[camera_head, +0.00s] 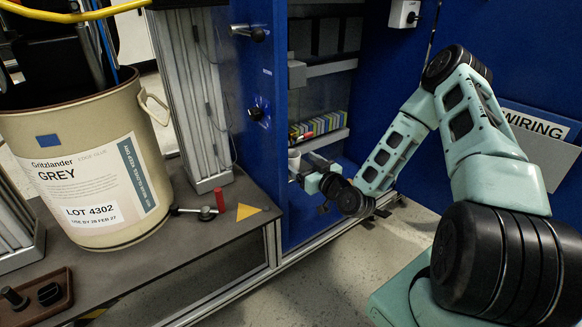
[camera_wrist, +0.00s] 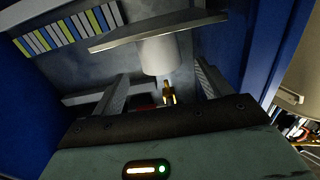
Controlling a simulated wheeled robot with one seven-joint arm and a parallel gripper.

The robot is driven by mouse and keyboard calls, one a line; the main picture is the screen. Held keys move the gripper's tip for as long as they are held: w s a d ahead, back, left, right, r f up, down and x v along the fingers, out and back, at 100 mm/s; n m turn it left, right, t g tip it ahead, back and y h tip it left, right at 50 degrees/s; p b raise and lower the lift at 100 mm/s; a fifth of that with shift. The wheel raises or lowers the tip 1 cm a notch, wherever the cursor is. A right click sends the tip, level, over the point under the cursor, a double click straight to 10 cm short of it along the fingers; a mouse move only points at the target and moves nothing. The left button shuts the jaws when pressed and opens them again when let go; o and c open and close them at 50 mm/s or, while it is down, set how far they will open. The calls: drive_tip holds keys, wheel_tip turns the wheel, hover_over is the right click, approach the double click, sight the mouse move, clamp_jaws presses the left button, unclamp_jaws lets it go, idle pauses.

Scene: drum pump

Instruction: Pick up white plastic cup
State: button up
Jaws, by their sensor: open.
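The white plastic cup (camera_head: 294,161) stands inside the blue cabinet, partly hidden by my gripper (camera_head: 312,167). In the wrist view, the white cup (camera_wrist: 160,56) shows ahead, at the middle, with its upper part in the picture cut off by a grey ledge. My gripper's two fingers are spread apart in the wrist view (camera_wrist: 163,76), one on each side of the cup's line. The jaws are open and hold nothing. I cannot tell whether the fingertips reach past the cup's near side or touch it.
Cabinet shelves (camera_head: 331,67) and a row of coloured blocks (camera_head: 318,126) are above the cup. The grey ledge (camera_wrist: 150,33) lies close to it. A small yellow and black item (camera_wrist: 168,94) shows between the fingers. A beige drum (camera_head: 88,165) stands on the left bench.

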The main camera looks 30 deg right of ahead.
sight(297, 160)
drive_tip(key=w+b, duration=0.1)
drive_tip(key=w, duration=0.1)
drive_tip(key=w+b, duration=0.1)
drive_tip(key=w, duration=0.1)
drive_tip(key=shift+w+a+f+b, duration=0.2)
drive_tip(key=shift+w+b, duration=0.1)
drive_tip(key=shift+w, duration=0.1)
drive_tip(key=shift+w+r, duration=0.1)
drive_tip(key=shift+w, duration=0.35)
drive_tip(key=c, duration=1.1)
drive_tip(key=shift+r, duration=0.1)
